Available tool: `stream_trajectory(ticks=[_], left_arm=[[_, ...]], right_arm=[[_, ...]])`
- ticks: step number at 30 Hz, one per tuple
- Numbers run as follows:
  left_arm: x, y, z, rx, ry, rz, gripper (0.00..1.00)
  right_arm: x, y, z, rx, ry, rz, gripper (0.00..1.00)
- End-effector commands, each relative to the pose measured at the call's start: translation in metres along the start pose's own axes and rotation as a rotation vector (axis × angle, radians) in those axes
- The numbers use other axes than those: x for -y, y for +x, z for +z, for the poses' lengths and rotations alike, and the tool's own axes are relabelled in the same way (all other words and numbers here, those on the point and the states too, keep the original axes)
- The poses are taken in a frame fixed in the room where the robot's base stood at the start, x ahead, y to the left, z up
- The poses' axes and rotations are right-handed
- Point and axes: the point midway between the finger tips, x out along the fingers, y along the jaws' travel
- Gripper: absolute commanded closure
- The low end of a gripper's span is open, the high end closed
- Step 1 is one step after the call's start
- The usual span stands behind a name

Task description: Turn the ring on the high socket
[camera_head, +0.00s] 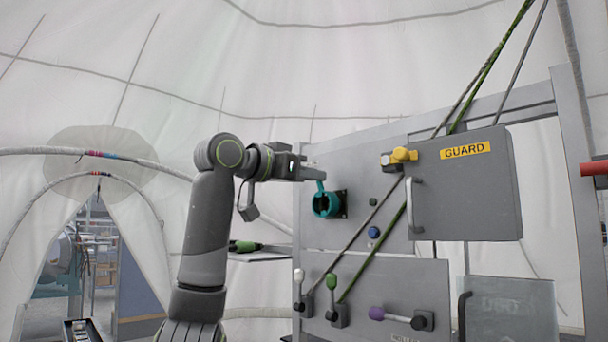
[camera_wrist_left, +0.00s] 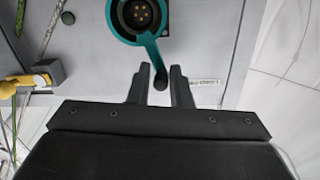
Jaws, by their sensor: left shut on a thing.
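The high socket (camera_head: 342,204) is a dark, square-flanged socket on the upper grey panel. A teal ring (camera_head: 322,206) sits around its mouth, with a short lever arm pointing up in the head view. In the left wrist view the teal ring (camera_wrist_left: 112,22) surrounds a dark face with brass pins, and its lever (camera_wrist_left: 152,48) ends in a dark knob (camera_wrist_left: 160,80). My left gripper (camera_head: 318,174) is at the lever's tip; in the left wrist view its fingers (camera_wrist_left: 160,88) are shut on the knob between them. My right gripper is not in view.
Green and grey ropes cross the panel diagonally. Below are levers with white (camera_head: 298,276), green (camera_head: 332,281) and purple (camera_head: 376,313) knobs. A small shelf (camera_head: 262,255) stands left of the panel.

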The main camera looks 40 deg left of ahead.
Motion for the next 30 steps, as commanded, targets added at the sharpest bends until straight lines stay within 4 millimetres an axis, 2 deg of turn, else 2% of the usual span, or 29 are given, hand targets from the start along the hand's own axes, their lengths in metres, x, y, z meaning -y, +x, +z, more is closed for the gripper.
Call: stream_trajectory(ticks=[13,30], left_arm=[[-0.016,0.001,-0.003,0.019,0.280,-0.009,1.00],[-0.020,0.002,-0.003,0.023,0.347,-0.009,1.00]], right_arm=[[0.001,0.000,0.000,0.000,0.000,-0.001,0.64],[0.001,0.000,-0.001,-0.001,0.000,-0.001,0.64]])
